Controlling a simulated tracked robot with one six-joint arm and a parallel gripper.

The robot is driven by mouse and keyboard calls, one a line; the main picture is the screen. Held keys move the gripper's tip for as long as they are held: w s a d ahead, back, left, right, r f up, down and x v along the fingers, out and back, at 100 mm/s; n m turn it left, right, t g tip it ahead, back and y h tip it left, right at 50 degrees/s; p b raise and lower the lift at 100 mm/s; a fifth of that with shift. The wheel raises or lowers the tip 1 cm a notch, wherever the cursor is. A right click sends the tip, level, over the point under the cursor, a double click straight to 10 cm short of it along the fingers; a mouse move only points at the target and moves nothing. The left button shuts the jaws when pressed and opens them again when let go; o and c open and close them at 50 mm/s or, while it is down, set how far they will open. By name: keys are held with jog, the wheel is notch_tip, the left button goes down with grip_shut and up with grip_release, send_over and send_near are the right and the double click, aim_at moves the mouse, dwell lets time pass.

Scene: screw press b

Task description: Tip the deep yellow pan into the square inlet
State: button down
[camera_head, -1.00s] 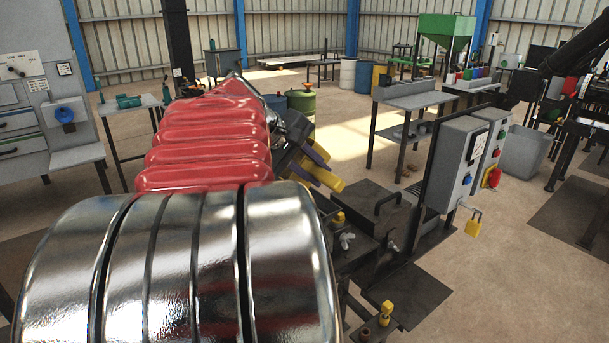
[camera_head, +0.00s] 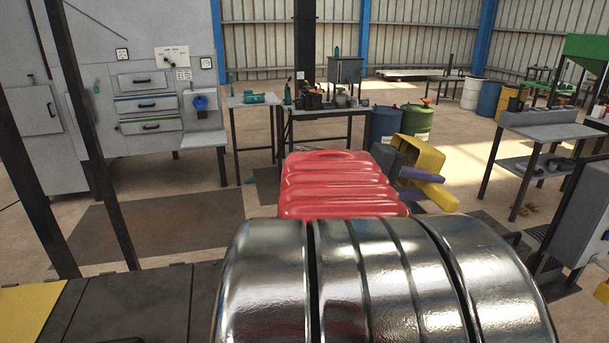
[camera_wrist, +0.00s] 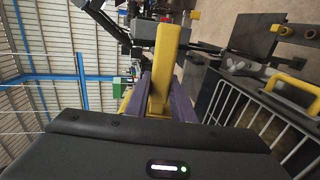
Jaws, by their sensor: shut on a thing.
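The deep yellow pan (camera_head: 427,152) is held in the air beyond my arm, right of centre in the head view. Its opening seems to face left, but I cannot see inside it. My gripper (camera_head: 420,177), with purple fingers, is shut on the pan's yellow handle (camera_head: 440,196). In the wrist view the handle (camera_wrist: 166,62) stands up between the purple fingers of my gripper (camera_wrist: 160,100). The pan's body is mostly out of sight there. I cannot make out a square inlet in either view now.
A dark flat top (camera_head: 150,308) and black posts stand at the near left. A grey cabinet (camera_head: 148,60) with drawers is at the back left. A cluttered bench (camera_head: 325,110) and drums (camera_head: 416,122) stand beyond the pan. A grey table (camera_head: 545,130) is right. Open floor lies between.

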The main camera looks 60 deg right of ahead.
jog(key=shift+w+a+r+g+h, duration=0.2)
jog(key=shift+w+a+g+h, duration=0.15)
jog(key=shift+g+h, duration=0.35)
jog(key=shift+w+a+r+g+h, duration=0.1)
jog(key=shift+w+a+g+h, duration=0.25)
jog(key=shift+g+h, duration=0.25)
jog(key=shift+w+a+r+g+h, duration=0.1)
jog(key=shift+w+a+g+h, duration=0.15)
jog(key=shift+g+h, duration=0.35)
jog(key=shift+s, duration=0.15)
dwell(0.8)
